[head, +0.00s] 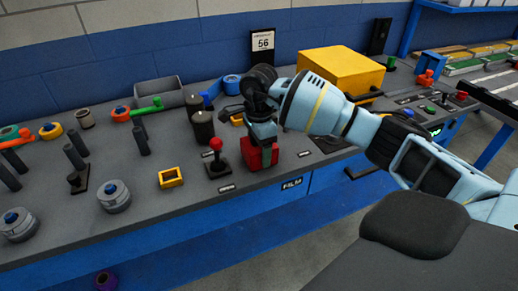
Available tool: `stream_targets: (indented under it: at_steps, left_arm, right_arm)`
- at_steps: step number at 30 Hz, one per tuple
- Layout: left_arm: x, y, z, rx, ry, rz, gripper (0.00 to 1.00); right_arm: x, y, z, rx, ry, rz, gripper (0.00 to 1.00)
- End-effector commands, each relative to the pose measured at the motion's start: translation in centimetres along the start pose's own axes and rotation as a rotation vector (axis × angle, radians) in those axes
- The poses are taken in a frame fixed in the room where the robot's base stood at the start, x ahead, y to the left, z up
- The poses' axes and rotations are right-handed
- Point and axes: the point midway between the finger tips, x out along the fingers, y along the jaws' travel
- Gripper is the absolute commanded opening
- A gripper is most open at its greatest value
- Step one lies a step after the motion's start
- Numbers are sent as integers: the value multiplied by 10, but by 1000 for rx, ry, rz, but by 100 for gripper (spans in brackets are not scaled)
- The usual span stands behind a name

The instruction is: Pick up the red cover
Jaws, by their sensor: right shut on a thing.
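The red cover (251,158) is a small red block-like piece near the front edge of the panel, above the FILM label. My right gripper (262,142) comes down on it from above and is shut on it. The gripper hides the cover's top and part of its right side. I cannot tell whether the cover is lifted off the panel. My left gripper is not in view.
A red-knobbed joystick (216,150) stands just left of the cover, with a yellow square frame (171,178) further left. Dark cylinders (203,127) stand behind. A yellow box (341,69) is at the back right. Grey round stacks (114,196) are at left.

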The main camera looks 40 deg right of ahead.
Motion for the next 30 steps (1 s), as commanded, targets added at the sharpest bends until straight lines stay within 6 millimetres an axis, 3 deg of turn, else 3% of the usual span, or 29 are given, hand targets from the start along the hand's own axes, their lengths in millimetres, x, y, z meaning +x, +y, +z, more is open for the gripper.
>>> stream_targets:
  at_steps: [7,24,30]
  left_arm:
    - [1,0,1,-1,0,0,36]
    - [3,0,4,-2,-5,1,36]
    - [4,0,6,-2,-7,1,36]
  right_arm:
    - [-31,2,0,-1,1,-2,48]
    - [-39,113,19,-3,0,-1,48]
    - [-42,142,24,-2,1,1,48]
